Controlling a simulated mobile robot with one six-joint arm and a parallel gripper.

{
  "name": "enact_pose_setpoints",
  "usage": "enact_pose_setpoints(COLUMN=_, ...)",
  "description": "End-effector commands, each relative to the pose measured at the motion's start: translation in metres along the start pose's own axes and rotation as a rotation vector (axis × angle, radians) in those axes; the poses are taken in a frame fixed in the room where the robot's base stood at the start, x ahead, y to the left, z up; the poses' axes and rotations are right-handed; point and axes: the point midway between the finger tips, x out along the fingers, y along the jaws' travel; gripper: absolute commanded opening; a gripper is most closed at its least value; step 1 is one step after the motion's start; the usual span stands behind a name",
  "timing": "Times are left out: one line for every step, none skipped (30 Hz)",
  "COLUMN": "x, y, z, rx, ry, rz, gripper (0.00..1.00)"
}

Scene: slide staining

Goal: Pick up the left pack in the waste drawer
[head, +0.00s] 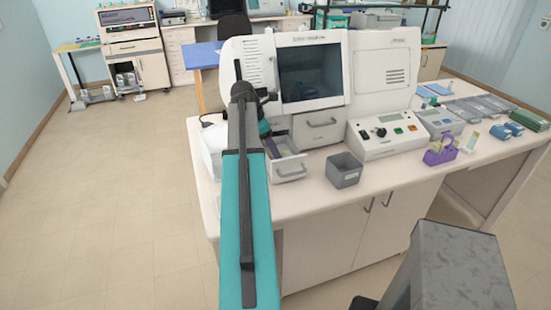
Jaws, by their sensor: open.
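The waste drawer (290,172) is pulled out from the lower front of the large white stainer, left of a closed drawer. Small pale and yellowish shapes show inside it, too small to tell apart as packs; its left part is hidden behind my arm. My arm reaches forward over the counter and bends down at the far end. My gripper (271,149) is a small dark shape at the drawer's left side, mostly hidden behind my arm. It looks open, with nothing seen in it. I cannot tell whether it touches a pack.
A grey open bin (344,170) stands right of the drawer on the white counter (330,205). A control box (385,135) and a purple tape dispenser (440,150) stand further right. The stainer (385,70) rises behind the drawer. The floor at left is clear.

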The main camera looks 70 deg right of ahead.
Motion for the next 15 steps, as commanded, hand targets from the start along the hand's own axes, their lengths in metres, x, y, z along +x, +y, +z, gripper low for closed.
enact_pose_setpoints(x=0.003, y=-0.001, z=0.001, rx=0.000, ry=0.001, rz=-0.002, gripper=0.58)
enact_pose_setpoints(x=0.006, y=-0.001, z=0.001, rx=0.000, ry=0.001, rz=-0.003, gripper=0.58)
enact_pose_setpoints(x=0.009, y=-0.002, z=0.001, rx=0.000, ry=0.001, rz=-0.003, gripper=0.58)
enact_pose_setpoints(x=0.013, y=-0.001, z=0.001, rx=0.001, ry=0.001, rz=-0.002, gripper=0.58)
enact_pose_setpoints(x=0.015, y=-0.001, z=0.001, rx=0.001, ry=0.001, rz=-0.002, gripper=0.58)
enact_pose_setpoints(x=0.019, y=-0.001, z=0.001, rx=0.001, ry=0.001, rz=-0.002, gripper=0.58)
enact_pose_setpoints(x=0.021, y=-0.001, z=0.001, rx=0.001, ry=0.001, rz=-0.003, gripper=0.58)
enact_pose_setpoints(x=0.024, y=-0.002, z=0.001, rx=0.001, ry=0.001, rz=-0.003, gripper=0.58)
enact_pose_setpoints(x=0.026, y=-0.001, z=0.001, rx=0.001, ry=0.001, rz=-0.002, gripper=0.58)
enact_pose_setpoints(x=0.027, y=-0.001, z=0.001, rx=0.001, ry=0.001, rz=-0.002, gripper=0.58)
enact_pose_setpoints(x=0.028, y=-0.001, z=0.001, rx=0.001, ry=0.001, rz=-0.001, gripper=0.58)
enact_pose_setpoints(x=0.030, y=-0.001, z=0.001, rx=0.001, ry=0.001, rz=-0.001, gripper=0.58)
enact_pose_setpoints(x=0.030, y=-0.001, z=0.001, rx=0.001, ry=0.001, rz=0.000, gripper=0.58)
enact_pose_setpoints(x=0.031, y=-0.001, z=0.001, rx=0.002, ry=0.000, rz=0.000, gripper=0.58)
enact_pose_setpoints(x=0.031, y=-0.001, z=0.001, rx=0.002, ry=0.001, rz=0.000, gripper=0.58)
